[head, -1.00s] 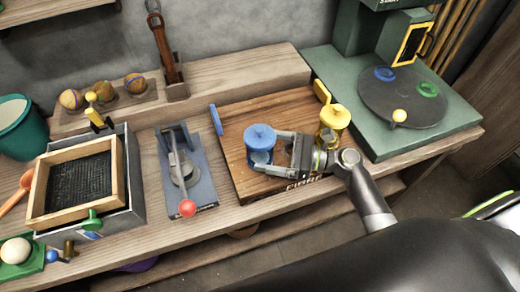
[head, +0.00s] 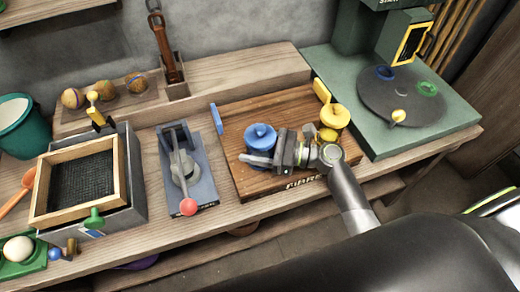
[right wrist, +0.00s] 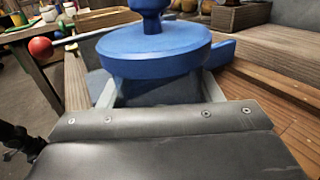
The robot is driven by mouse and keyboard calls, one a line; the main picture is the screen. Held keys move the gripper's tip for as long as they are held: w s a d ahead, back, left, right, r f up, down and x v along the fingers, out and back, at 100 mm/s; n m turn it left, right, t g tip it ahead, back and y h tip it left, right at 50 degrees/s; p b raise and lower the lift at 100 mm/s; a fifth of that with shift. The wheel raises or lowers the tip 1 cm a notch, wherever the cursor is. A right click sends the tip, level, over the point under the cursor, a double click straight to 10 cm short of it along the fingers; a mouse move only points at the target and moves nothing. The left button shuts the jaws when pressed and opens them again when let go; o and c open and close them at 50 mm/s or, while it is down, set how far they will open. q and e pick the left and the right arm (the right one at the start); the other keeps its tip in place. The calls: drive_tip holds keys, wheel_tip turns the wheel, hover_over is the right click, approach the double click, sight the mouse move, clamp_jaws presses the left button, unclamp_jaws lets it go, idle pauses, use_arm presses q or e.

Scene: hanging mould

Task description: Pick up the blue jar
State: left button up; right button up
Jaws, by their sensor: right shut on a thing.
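The blue jar (head: 260,137), with a round lid and knob, stands upright on the brown wooden board (head: 235,112). My right gripper (head: 262,161) reaches it from the right and is shut on its body below the lid. In the right wrist view the jar's lid (right wrist: 155,48) fills the upper middle, with the gripper's fingers (right wrist: 160,92) on both sides of the body. The lower part of the jar is hidden by the gripper. I cannot tell whether the jar touches the board. My left gripper is not in view.
A yellow jar (head: 335,116) stands close behind my right gripper on the board. A lever device with a red ball (head: 188,207) is to the left. A green base with a dark turntable (head: 385,98) is to the right.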

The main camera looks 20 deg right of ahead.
sight(254, 134)
drive_tip(key=shift+r, duration=0.15)
drive_tip(key=shift+c, duration=0.2)
wheel_tip(254, 134, up, 9)
drive_tip(key=shift+r+p, duration=0.2)
drive_tip(key=shift+p, duration=0.9)
drive_tip(key=s+r+p, duration=0.6)
drive_tip(key=r+p, duration=0.2)
drive_tip(key=p, duration=0.2)
drive_tip(key=shift+r+p, duration=0.25)
drive_tip(key=shift+p, duration=0.05)
drive_tip(key=shift+d, duration=0.1)
wheel_tip(254, 134, up, 7)
drive_tip(key=p, duration=0.8)
